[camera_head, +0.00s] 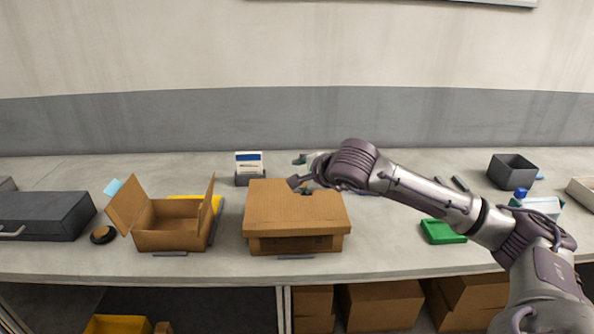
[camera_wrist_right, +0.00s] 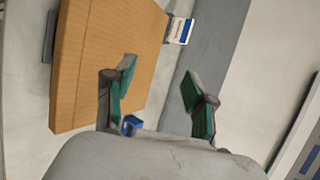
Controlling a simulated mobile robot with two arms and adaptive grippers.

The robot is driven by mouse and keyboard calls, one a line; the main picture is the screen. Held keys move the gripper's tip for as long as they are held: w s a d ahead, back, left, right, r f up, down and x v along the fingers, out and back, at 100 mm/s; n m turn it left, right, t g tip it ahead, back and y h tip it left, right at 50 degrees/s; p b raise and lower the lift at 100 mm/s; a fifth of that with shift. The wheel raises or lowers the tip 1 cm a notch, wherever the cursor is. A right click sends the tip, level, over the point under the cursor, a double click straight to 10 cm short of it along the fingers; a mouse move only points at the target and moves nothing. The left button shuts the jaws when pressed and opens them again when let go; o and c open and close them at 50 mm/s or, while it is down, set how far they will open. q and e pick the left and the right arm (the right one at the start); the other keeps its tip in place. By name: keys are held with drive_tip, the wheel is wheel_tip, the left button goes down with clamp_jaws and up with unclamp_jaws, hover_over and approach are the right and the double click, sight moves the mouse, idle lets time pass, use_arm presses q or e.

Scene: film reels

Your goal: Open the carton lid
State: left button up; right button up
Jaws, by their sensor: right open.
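A closed brown carton stands in the middle of the table, its wide flat lid (camera_head: 280,208) overhanging the carton body (camera_head: 295,244). The lid also shows in the right wrist view (camera_wrist_right: 95,60). My right gripper (camera_head: 303,176) is at the lid's back edge, right of its middle. In the right wrist view its green-padded fingers (camera_wrist_right: 158,78) are spread with nothing between them. One finger overlaps the lid in that view and the other is beyond its edge. I cannot tell whether a finger touches the lid. My left gripper is not in view.
An open carton (camera_head: 170,240) with raised flaps stands to the left, beside a dark case (camera_head: 45,218). A card holder (camera_head: 249,170) is just behind the lid. A green tray (camera_head: 442,232) lies to the right, under my right arm.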

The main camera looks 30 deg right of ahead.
drive_tip(key=shift+x, duration=1.05)
clamp_jaws()
drive_tip(key=c, duration=1)
unclamp_jaws()
drive_tip(key=shift+c, duration=0.2)
drive_tip(key=o, duration=1)
drive_tip(key=shift+o, duration=0.2)
drive_tip(key=shift+s, duration=0.15)
drive_tip(key=v, duration=1.2)
